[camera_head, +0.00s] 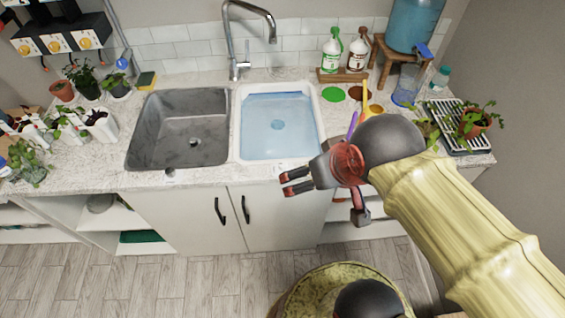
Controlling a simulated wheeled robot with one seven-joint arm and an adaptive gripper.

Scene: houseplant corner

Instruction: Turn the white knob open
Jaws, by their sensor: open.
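A wall panel (57,44) at the upper left carries a row of white square units, each with a round yellow-orange piece in its middle. I cannot make out a clearly white knob on it or elsewhere. My gripper (312,190) is right of centre, held in front of the counter's front edge near the filled basin. Its dark, red-marked fingers are spread and hold nothing. It is far from the panel and touches nothing that I can see. My pale yellow arm reaches in from the lower right and hides part of the counter.
The counter has a grey empty basin (180,128) and a white basin (236,130) with bluish water. A faucet (231,45) stands behind them. Potted plants (85,82) crowd the left side below the panel. Bottles (332,50) and a blue water jug (411,24) stand at right.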

